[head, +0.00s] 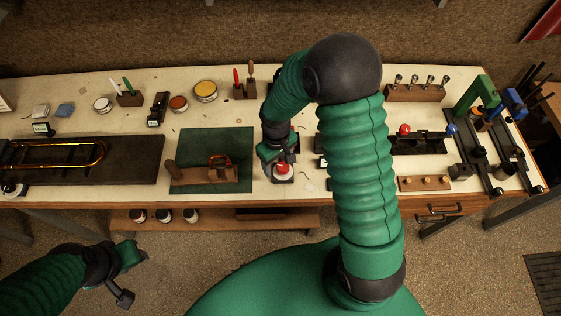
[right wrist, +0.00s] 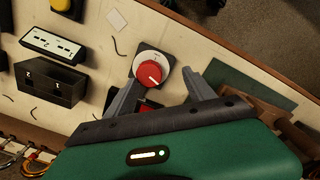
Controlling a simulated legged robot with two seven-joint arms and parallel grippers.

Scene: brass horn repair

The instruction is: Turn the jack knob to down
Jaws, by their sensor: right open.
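The jack knob is a round red knob with a white pointer line, set on a pale dial over a black square base. It sits near the table's front edge in the head view (head: 283,169) and at the upper middle of the right wrist view (right wrist: 150,73). There its pointer line faces the lower right; no dial markings are readable. My right gripper (head: 272,154) is just above the knob, open, with one finger on either side of it in the right wrist view (right wrist: 166,84). Contact is unclear. My left gripper (head: 126,272) hangs off the table at lower left.
A green mat (head: 240,150) with a wooden block tool lies left of the knob. A black box (right wrist: 48,80) and a panel with a yellow button (right wrist: 62,6) stand nearby. A trombone slide lies on a dark board (head: 130,165) at far left.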

